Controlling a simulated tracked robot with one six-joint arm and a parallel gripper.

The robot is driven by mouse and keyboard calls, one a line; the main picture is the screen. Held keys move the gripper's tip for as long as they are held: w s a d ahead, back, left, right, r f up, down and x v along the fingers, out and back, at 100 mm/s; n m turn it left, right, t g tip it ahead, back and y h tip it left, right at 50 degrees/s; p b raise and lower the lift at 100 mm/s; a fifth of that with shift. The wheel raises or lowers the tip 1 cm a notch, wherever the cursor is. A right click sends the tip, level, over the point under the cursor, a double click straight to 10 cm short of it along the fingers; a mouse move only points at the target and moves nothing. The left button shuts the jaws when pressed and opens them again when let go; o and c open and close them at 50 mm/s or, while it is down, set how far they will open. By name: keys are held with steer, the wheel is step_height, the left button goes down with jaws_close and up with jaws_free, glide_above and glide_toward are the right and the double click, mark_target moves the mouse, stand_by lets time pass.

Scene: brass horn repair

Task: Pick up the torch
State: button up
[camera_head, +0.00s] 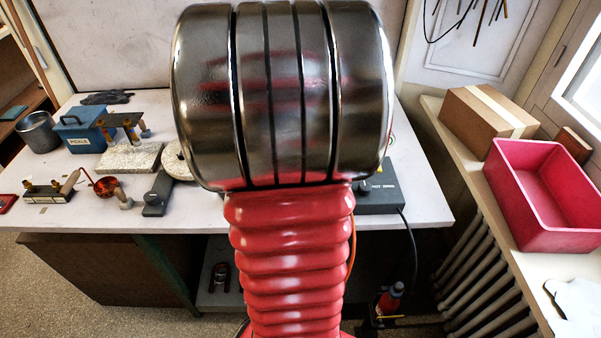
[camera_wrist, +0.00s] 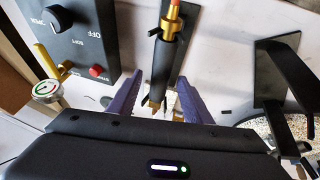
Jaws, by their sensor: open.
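The torch (camera_wrist: 165,62) shows in the wrist view as a black tube with brass fittings and an orange part at its top. A dark flat piece lies beside or under its upper part. My gripper (camera_wrist: 158,103) is open, its two purple fingers on either side of the torch's lower end. I cannot tell whether either finger touches it. In the head view my own arm covers the middle of the bench, and I do not see the torch there.
A black control box (camera_wrist: 75,45) with dial and red button stands left, beside a round gauge (camera_wrist: 47,90). A black stand (camera_wrist: 285,80) is at right. The bench (camera_head: 60,225) holds a blue box (camera_head: 82,130) and a pale block (camera_head: 130,158). A red bin (camera_head: 540,195) sits right.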

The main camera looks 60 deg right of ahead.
steer(key=shift+d+f, duration=0.15)
steer(key=shift+f, duration=0.2)
steer(key=shift+f, duration=0.25)
stand_by(0.9)
steer(key=shift+c, duration=0.2)
steer(key=c, duration=1.1)
steer(key=shift+r, duration=0.15)
step_height(320, 180, up, 10)
steer(key=shift+r, duration=0.15)
stand_by(0.4)
